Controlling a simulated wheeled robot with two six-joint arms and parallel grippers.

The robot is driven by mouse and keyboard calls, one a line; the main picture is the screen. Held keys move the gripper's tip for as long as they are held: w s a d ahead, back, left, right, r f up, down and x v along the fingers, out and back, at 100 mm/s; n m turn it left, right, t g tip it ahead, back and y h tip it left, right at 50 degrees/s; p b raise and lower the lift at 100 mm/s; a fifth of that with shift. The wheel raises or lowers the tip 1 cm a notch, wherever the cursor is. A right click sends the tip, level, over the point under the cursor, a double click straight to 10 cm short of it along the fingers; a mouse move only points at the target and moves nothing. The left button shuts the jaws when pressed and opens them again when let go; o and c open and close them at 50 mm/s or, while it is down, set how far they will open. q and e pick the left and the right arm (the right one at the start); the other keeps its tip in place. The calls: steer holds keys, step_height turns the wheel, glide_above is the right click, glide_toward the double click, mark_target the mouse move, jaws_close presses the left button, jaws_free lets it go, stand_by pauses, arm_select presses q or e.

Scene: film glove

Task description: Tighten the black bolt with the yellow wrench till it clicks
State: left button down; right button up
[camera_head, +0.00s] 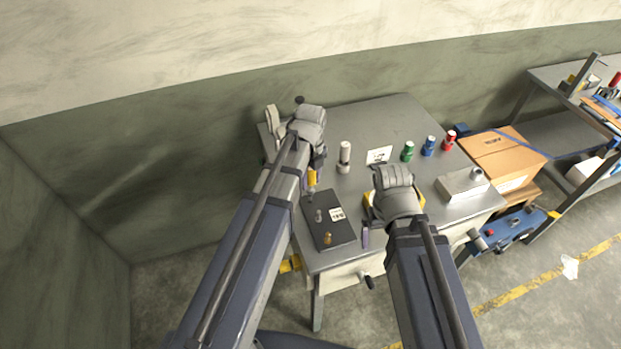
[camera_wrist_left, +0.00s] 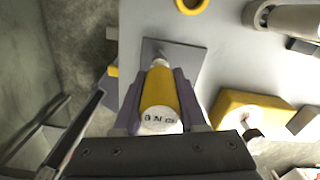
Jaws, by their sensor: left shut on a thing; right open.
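My left gripper (camera_head: 311,182) is shut on the yellow wrench (camera_wrist_left: 160,92), whose white end carries printed lettering. The wrench also shows as a small yellow piece in the head view (camera_head: 311,176). In the left wrist view its far end points at the dark plate (camera_wrist_left: 182,58); I cannot tell whether it touches. In the head view the dark plate (camera_head: 322,231) bears a grey bolt (camera_head: 319,215), a brass bolt (camera_head: 327,239) and a white label. I cannot make out the black bolt. My right gripper (camera_head: 377,233) is open beside the plate's right side, partly hidden by its own wrist.
On the grey table (camera_head: 400,115) stand a pale cylinder (camera_head: 344,155), a white card (camera_head: 379,155), and green (camera_head: 407,151), blue (camera_head: 428,146) and red (camera_head: 449,140) containers. A yellow block (camera_wrist_left: 236,105) is right of the wrench. A grey box (camera_head: 460,186) is at the right.

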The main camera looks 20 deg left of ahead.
arm_select(q)
steer(key=shift+f+b, duration=0.8)
stand_by(0.4)
steer(key=shift+m, duration=2.8)
steer(key=shift+r, duration=0.2)
steer(key=shift+w+r+p, duration=0.1)
steer(key=shift+r+p, duration=0.2)
steer(key=shift+p, duration=0.3)
steer(key=shift+r+p, duration=0.55)
steer(key=shift+r, duration=0.1)
